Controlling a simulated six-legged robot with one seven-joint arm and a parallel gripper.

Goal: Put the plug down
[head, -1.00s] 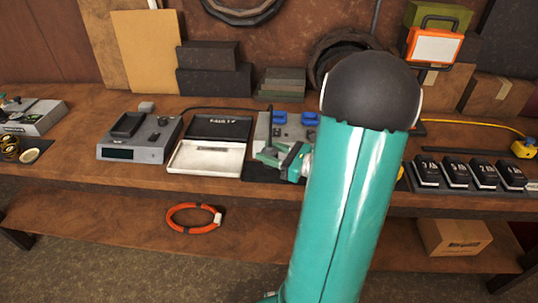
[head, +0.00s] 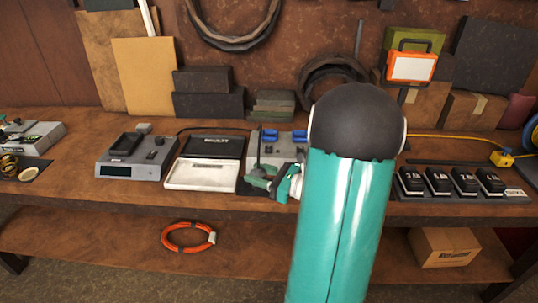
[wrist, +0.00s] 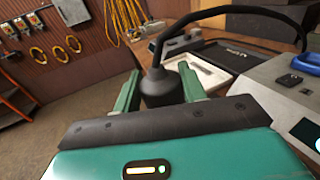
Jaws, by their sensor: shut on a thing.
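The plug (wrist: 161,88) is black and rounded, with a narrow neck. In the wrist view it sits between the two green fingers of my gripper (wrist: 159,73), which is shut on it. A thick black cable (wrist: 215,14) rises from its neck and arcs to the right. In the head view my gripper (head: 263,179) is over the bench front, just right of the white tray; a thin dark upright line, perhaps the cable, stands above it. The plug itself is hard to make out there. I cannot tell whether it touches the bench.
The wooden bench (head: 70,170) holds a grey charger-like device (head: 133,163), a white tray (head: 202,174) with a dark lid marked with lettering, and a grey unit with blue parts (head: 283,139). Several black batteries (head: 438,183) stand right. An orange coil (head: 188,237) lies on the lower shelf.

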